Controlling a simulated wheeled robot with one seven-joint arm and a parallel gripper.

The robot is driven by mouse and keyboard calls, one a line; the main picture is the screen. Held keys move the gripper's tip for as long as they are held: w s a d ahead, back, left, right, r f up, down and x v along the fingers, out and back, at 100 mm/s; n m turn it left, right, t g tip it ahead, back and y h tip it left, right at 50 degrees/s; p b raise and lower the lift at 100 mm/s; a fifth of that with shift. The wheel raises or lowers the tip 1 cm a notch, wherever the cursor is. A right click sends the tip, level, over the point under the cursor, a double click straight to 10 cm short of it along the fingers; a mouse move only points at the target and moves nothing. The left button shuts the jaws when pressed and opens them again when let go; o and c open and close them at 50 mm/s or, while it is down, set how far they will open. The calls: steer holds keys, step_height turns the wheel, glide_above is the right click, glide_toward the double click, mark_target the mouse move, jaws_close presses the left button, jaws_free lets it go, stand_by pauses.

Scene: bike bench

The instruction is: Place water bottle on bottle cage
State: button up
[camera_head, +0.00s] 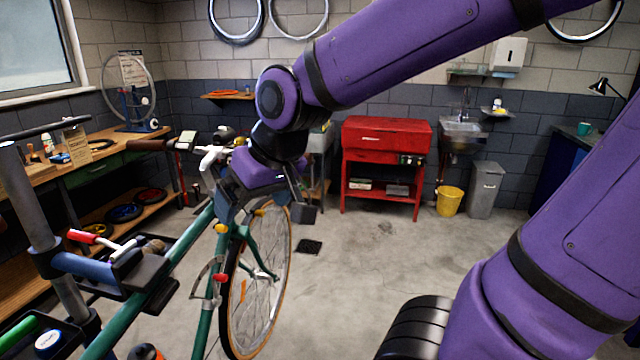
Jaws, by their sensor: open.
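My gripper (266,208) is open and hangs from my purple arm in front of the bicycle's handlebar area, with nothing visible between its fingers. A green bicycle (178,248) is clamped in a repair stand at the left. A thin silvery wire loop (203,276) beside its frame may be the bottle cage, but I cannot tell for sure. A black and orange rounded top (146,352) at the bottom edge may be the water bottle; most of it is cut off. My gripper is above and to the right of both, apart from them.
The repair stand (38,200) with its red-handled clamp is at the left, near a tray holding a green-handled tool (18,333). A wooden workbench (105,150) lines the left wall. A red tool cabinet (386,140) stands behind.

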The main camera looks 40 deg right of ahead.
steer(key=s+d+r+h, duration=0.1)
steer(key=s+d+r, duration=0.3)
steer(key=s, duration=0.5)
steer(key=shift+s+d+r+h, duration=0.15)
steer(key=shift+s+d+h, duration=0.15)
steer(key=shift+d, duration=0.05)
stand_by(0.6)
